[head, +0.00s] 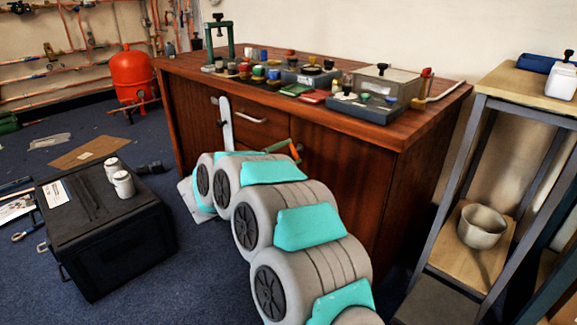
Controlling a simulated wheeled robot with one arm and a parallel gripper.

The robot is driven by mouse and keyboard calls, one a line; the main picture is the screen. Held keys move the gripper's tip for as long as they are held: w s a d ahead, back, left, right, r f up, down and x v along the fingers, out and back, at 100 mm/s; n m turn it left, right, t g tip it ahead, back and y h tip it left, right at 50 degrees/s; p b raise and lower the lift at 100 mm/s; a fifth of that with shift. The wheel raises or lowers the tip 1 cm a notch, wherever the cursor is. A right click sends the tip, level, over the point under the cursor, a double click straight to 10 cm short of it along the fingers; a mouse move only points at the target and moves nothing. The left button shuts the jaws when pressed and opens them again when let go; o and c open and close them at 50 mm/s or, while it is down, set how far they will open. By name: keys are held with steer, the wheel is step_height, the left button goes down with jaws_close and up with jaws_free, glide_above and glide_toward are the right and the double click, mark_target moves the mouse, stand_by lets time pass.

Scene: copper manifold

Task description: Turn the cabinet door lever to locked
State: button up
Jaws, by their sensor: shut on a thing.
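The brown wooden cabinet (355,165) stands in the middle of the head view. A green bar with an orange end (294,151) juts out by its front, just above my arm, and looks like a lever; its other end is hidden. A pale upright strip (227,125) stands against the front to the left; I cannot tell what it belongs to. My arm reaches from the bottom right up to the cabinet front and covers its lower part. My gripper is hidden behind the arm links, so its contact with the lever does not show.
A silver pull (250,118) is on the cabinet front, and small parts crowd its top. A black case (105,245) with two white cans stands at left. A shelf unit (465,150) with a metal pot (482,226) stands at right. A red tank (127,75) is behind.

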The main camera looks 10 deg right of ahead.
steer(key=m+b, duration=0.3)
steer(key=shift+f+m, duration=0.2)
steer(key=shift+m, duration=0.1)
steer(key=shift+d+m, duration=0.1)
steer(key=shift+m, duration=1.8)
steer(key=o, duration=1.4)
steer(key=shift+r, duration=0.1)
steer(key=shift+s, duration=0.1)
steer(key=shift+v, duration=3.9)
